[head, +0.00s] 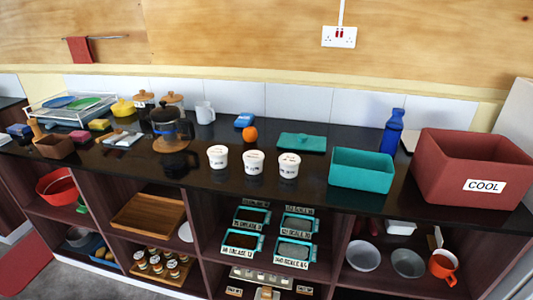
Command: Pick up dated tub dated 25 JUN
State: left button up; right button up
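Three white tubs stand in a row on the black counter: a left tub (217,156), a middle tub (253,162) and a right tub (289,165). Each has dark print on its front, too small to read, so I cannot tell which one is dated 25 JUN. All three are upright and apart from one another. Neither of my grippers shows in the head view.
A teal bin (361,169) and a red bin marked COOL (470,168) stand to the right of the tubs. A teal lid (302,142), an orange (250,133) and a blue bottle (393,131) are behind. A glass coffee pot (167,125) stands to the left. Open shelves lie below.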

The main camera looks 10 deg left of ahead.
aim_at(253, 159)
jog(key=i+l, duration=0.65)
jog(key=i+u, duration=0.05)
jog(key=i, duration=0.05)
